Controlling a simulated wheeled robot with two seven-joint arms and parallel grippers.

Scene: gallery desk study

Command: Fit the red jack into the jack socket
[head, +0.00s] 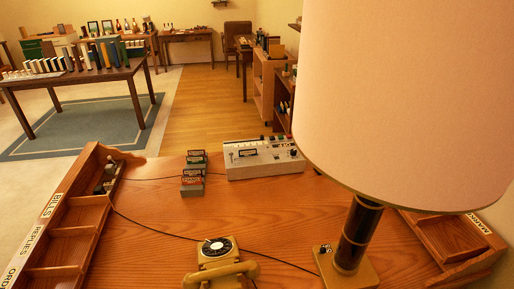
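No red jack can be made out in the head view. A pale console (263,157) with knobs, a dial window and small controls stands at the back middle of the wooden desk (150,230). Any socket on it is too small to tell. A thin dark cable (150,179) runs across the desk from the left organiser towards the small stands beside the console. Neither of my grippers is in view.
A large lamp (400,90) blocks much of the right side. A yellow telephone (217,265) sits at the front, with a cord near it. Two small stands (192,181) are left of the console. Organisers with compartments line the left (62,235) and right (450,240).

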